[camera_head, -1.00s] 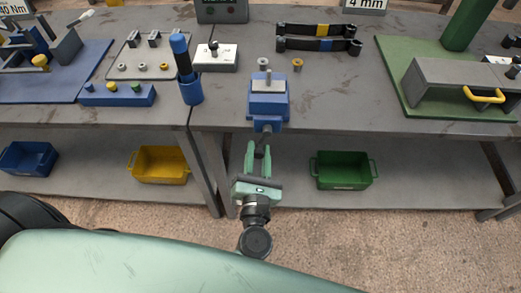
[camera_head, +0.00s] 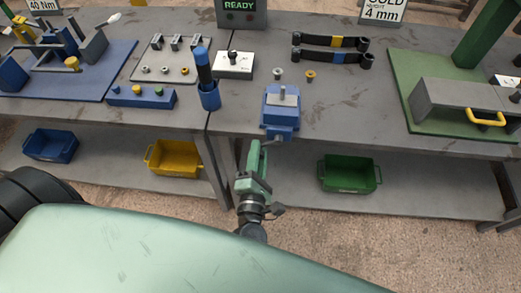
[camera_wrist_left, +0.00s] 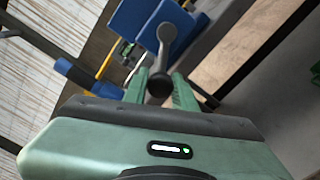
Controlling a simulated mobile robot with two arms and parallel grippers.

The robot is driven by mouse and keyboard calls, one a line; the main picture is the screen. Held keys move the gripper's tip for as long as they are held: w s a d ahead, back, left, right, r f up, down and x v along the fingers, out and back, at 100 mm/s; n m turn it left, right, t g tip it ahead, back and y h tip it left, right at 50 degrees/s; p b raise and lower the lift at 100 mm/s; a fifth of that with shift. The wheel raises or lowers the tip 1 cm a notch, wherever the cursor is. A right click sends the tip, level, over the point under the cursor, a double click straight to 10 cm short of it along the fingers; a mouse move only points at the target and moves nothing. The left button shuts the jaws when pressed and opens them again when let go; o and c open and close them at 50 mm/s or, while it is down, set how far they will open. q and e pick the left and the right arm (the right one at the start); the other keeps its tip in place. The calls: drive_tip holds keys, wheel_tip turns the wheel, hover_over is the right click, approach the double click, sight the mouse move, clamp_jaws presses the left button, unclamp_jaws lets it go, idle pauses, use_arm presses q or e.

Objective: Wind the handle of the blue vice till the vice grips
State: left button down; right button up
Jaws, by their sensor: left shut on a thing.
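The blue vice (camera_head: 281,112) stands at the front edge of the right-hand bench, with a pale grey piece (camera_head: 282,94) at its top. I cannot tell whether the jaws touch that piece. The vice also shows in the left wrist view (camera_wrist_left: 127,22). Its grey crank handle (camera_wrist_left: 167,45) ends in a dark knob (camera_wrist_left: 160,84). My left gripper (camera_head: 256,152) is below and in front of the vice, shut on the handle at its knob, between the green fingers. In the head view the fingers hide most of the handle. My right gripper is not in view.
Yellow (camera_head: 174,160) and green (camera_head: 349,174) bins sit on the lower shelf on either side of my gripper.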

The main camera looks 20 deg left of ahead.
use_arm(q)
drive_tip(key=shift+s, duration=0.15)
idle(0.4)
drive_tip(key=c, duration=1.1)
unclamp_jaws()
drive_tip(key=shift+c, duration=0.2)
drive_tip(key=shift+s+r, duration=0.15)
drive_tip(key=shift+s, duration=0.05)
drive_tip(key=b+v, duration=0.2)
drive_tip(key=v, duration=0.5)
drive_tip(key=shift+s, duration=0.4)
